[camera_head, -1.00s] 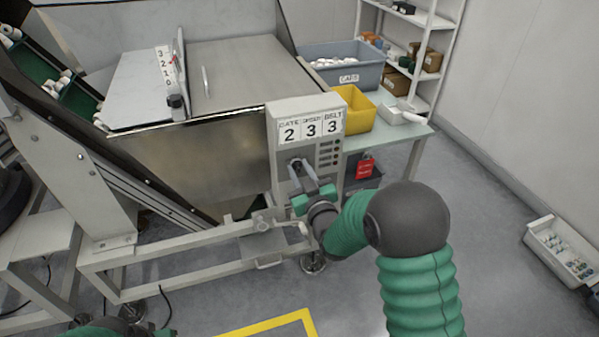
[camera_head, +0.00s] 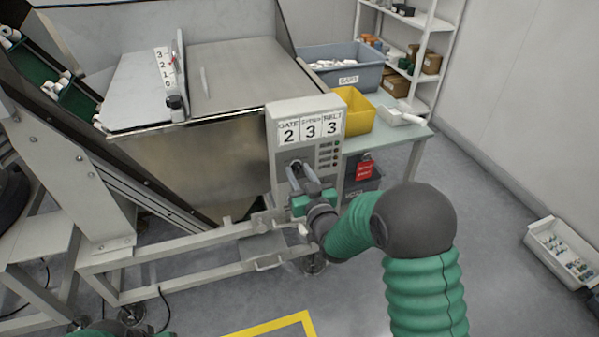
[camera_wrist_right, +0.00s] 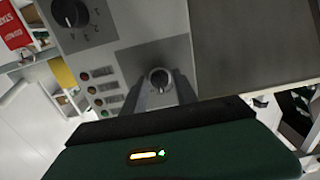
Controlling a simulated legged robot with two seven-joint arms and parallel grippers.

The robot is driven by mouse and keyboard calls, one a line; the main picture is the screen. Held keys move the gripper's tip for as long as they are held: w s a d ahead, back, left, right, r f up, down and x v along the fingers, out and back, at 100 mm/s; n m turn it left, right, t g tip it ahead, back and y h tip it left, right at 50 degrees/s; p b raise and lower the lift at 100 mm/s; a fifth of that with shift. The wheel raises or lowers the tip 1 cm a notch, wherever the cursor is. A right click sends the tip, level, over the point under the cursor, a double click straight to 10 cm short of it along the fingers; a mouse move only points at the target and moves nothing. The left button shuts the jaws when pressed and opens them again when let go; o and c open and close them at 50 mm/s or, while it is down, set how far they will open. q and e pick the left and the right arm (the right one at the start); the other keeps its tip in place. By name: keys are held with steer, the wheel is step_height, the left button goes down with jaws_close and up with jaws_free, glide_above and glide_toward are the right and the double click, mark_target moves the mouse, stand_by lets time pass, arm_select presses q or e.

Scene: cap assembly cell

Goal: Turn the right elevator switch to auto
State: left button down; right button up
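The grey control box (camera_head: 306,150) stands at the front right of the steel hopper, with a white label panel reading 2, 3, 3 on top. A round switch knob (camera_wrist_right: 160,78) sits on a dark plate on its face in the right wrist view; its setting words are not readable. My right gripper (camera_head: 298,172) is at the front of the box. In the wrist view its two fingers (camera_wrist_right: 161,90) stand apart on either side of the knob; I cannot tell whether they touch it. The left gripper is not in view; only a bit of green arm shows at bottom left.
A black numbered dial (camera_wrist_right: 70,12) and several small indicator lights (camera_wrist_right: 104,88) are beside the knob. A red tag (camera_head: 365,169) hangs right of the box. A side table holds a yellow bin (camera_head: 352,112) and a grey caps bin (camera_head: 345,75). A steel frame runs below.

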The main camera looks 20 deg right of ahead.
steer(key=shift+o, duration=1)
steer(key=shift+r, duration=0.15)
steer(key=shift+s, duration=0.1)
steer(key=s+p, duration=1.1)
steer(key=s, duration=0.5)
steer(key=shift+s+d, duration=0.25)
steer(key=shift+d, duration=0.1)
